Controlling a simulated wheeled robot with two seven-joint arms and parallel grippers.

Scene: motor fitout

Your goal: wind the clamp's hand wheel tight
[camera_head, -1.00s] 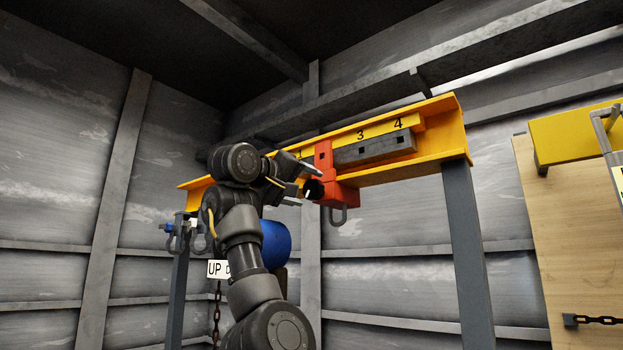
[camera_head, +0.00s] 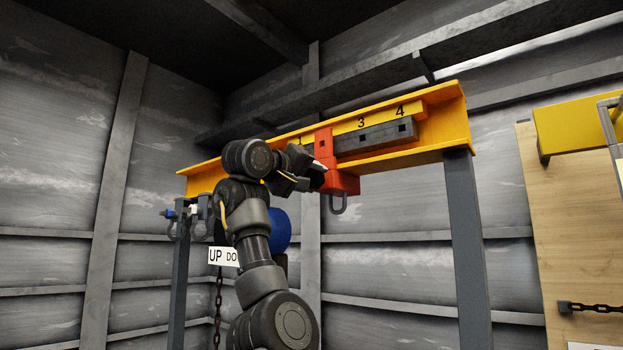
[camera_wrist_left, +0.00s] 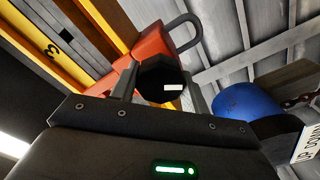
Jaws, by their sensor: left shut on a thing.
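The red clamp (camera_head: 341,181) sits on the yellow beam (camera_head: 440,140), with a grey shackle (camera_head: 338,203) hanging below it. Its dark hand wheel (camera_wrist_left: 162,80) shows in the left wrist view, between the two fingers; a small pale mark is on it. My left gripper (camera_head: 315,177) is at the clamp's left side, shut on the hand wheel. The clamp also shows in the left wrist view (camera_wrist_left: 152,44). In the head view the wheel is mostly hidden behind my gripper. My right gripper is not in view.
A grey bar (camera_head: 375,138) lies along the beam beside the numbers 3 and 4. A blue round body (camera_head: 281,232) and an UP/DO sign (camera_head: 222,256) hang behind my arm. Grey posts (camera_head: 466,240) carry the beam. A wooden board (camera_head: 545,220) stands at right.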

